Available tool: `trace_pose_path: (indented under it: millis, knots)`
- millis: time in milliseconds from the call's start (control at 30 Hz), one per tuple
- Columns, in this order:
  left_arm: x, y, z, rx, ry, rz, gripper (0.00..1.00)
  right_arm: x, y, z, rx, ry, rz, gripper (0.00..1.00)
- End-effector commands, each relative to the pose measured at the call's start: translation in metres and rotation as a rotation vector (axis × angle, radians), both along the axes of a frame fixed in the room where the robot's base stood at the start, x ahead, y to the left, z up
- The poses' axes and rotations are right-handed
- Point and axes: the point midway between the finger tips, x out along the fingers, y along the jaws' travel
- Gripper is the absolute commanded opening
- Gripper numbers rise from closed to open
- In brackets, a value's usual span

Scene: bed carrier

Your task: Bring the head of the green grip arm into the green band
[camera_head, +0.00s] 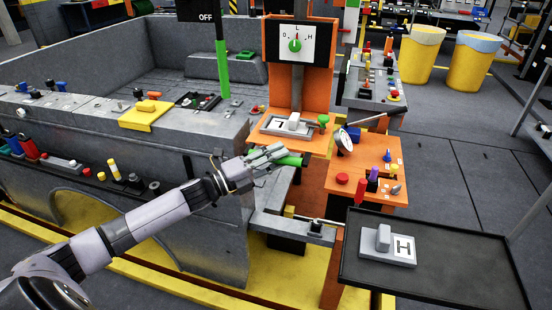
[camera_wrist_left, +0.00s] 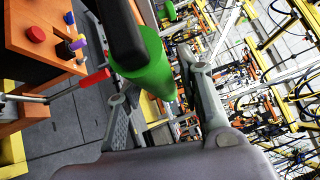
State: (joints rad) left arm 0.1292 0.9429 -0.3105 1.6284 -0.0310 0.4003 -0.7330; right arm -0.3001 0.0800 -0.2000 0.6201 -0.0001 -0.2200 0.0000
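A green grip (camera_head: 291,160) shows at the fingers of my left gripper (camera_head: 270,157), in front of the orange stand. In the left wrist view the green grip (camera_wrist_left: 150,65) has a black part at its upper end and runs between the two spread fingers. A gap shows between the grip and the right-hand finger, so the gripper looks open around it. An upright green band (camera_head: 222,68) stands below a black "OFF" plate (camera_head: 203,12). I cannot tell where the arm's head is. My right gripper is not in view.
An orange stand carries a D-L-H dial (camera_head: 295,43) and a shelf with a weight block (camera_head: 292,124). A dark tray (camera_head: 435,279) holds a block marked H (camera_head: 390,245). A grey machine bed (camera_head: 110,60) lies left.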

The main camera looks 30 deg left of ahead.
Motion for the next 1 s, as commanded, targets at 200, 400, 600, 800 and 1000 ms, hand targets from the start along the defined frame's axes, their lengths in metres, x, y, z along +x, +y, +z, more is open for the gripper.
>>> trace_pose_path:
  millis: [200,400,600,800,1000]
  knots:
    - [-0.0002,0.0000,0.0000,0.000,0.000,0.000,0.17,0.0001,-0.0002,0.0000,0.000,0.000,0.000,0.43]
    - [-0.0002,0.0000,-0.0002,0.000,0.000,0.000,0.04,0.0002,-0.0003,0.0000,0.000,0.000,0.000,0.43]
    - [-0.0002,0.0001,-0.0005,0.001,0.001,0.000,0.00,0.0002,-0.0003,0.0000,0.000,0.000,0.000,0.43]
    - [-0.0003,0.0002,-0.0008,0.002,0.001,0.000,0.00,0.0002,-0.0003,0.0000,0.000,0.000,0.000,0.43]
    - [-0.0002,0.0002,0.0036,0.003,0.001,0.001,0.00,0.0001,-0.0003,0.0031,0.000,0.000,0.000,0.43]
